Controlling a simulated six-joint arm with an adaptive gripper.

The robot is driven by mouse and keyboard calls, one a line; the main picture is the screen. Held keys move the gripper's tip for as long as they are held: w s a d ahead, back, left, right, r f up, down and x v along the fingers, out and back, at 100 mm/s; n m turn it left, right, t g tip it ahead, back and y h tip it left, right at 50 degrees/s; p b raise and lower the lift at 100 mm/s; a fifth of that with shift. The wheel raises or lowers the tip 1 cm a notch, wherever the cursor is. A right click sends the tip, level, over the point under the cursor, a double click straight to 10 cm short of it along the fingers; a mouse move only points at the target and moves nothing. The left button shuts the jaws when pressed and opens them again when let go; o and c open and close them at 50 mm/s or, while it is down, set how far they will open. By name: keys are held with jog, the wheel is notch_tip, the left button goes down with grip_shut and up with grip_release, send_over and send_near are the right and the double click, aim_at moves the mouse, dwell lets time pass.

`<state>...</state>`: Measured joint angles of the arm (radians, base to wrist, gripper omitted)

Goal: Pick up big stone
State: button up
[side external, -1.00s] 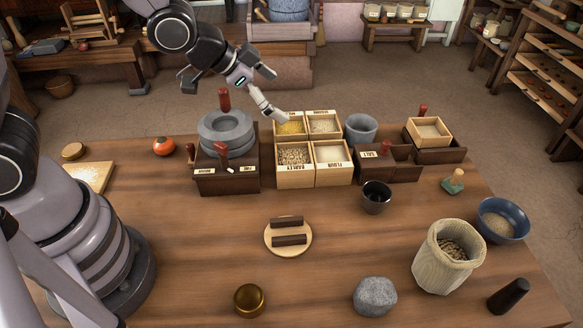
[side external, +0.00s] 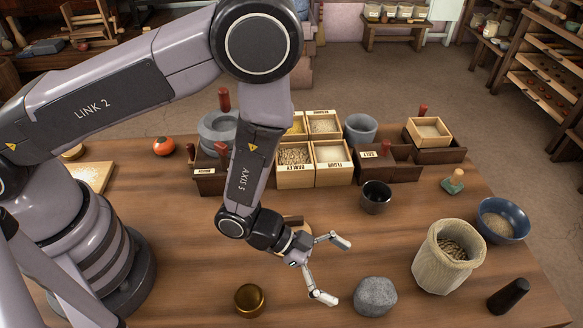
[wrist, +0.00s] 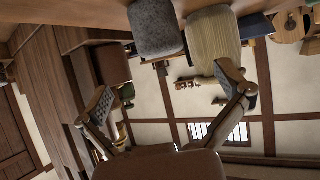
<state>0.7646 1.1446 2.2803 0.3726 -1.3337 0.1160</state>
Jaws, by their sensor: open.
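The big stone (side external: 375,297) is a rounded, speckled grey lump on the wooden table near its front edge. It also shows in the wrist view (wrist: 156,28) at the top, beyond the fingertips. My gripper (side external: 334,270) is open and empty, just left of the stone and apart from it, with its fingers spread toward the stone. In the wrist view, my gripper (wrist: 163,88) has one finger on each side of the middle, with nothing between them.
A grain sack (side external: 447,262) stands right of the stone, with a dark pestle (side external: 508,295) and a blue bowl (side external: 503,222) beyond. A brass cup (side external: 249,299) stands left of my gripper. A black cup (side external: 376,196) and grain boxes (side external: 333,175) stand farther back.

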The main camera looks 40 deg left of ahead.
aim_at(364, 285)
jog(key=x, duration=0.8)
jog(key=shift+w+a+f, duration=0.1)
jog(key=shift+f, duration=0.1)
jog(key=shift+r, duration=0.1)
jog(key=c, duration=1.4)
